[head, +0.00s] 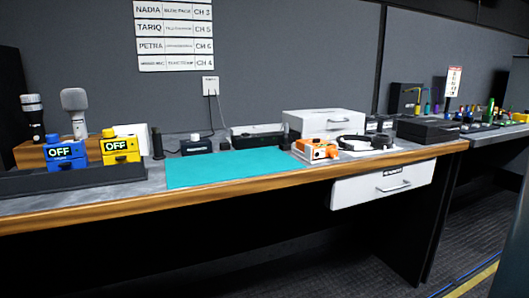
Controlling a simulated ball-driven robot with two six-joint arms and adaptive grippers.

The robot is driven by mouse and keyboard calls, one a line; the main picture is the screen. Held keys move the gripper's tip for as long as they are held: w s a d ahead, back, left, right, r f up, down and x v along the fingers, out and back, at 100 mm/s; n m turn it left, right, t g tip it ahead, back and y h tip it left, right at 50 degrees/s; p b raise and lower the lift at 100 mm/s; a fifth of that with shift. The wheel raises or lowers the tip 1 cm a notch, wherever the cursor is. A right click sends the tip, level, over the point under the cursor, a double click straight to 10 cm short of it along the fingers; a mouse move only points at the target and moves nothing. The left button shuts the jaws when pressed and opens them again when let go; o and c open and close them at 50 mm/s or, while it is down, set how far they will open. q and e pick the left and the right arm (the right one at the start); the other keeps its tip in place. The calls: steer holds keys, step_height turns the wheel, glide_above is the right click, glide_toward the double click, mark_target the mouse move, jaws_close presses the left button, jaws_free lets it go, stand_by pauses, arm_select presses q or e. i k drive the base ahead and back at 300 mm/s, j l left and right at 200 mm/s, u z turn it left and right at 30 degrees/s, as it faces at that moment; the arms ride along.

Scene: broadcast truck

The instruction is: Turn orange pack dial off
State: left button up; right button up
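An orange pack (317,150) lies on the desk at the right end of the teal mat, beside a white drawer unit. It has a light panel and a dark round part on its near face. Its dial setting is too small to read. Neither of my grippers shows in the head view.
A blue pack (67,160) and a yellow pack (120,150), both reading OFF, stand in a dark tray at the left. Two microphones stand behind them. Headphones (356,142) lie right of the orange pack. The teal mat (232,168) is bare. A drawer (383,186) hangs under the desk.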

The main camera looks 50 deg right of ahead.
mark_target(333, 153)
steer(key=k+l+u, duration=0.15)
steer(key=l+u, duration=0.25)
steer(key=k+l+u, duration=0.2)
steer(key=l+u, duration=0.15)
steer(key=l, duration=0.15)
steer(key=k+l+u, duration=0.25)
steer(key=u, duration=0.15)
steer(key=k+l+u, duration=0.4)
steer(key=i, duration=0.1)
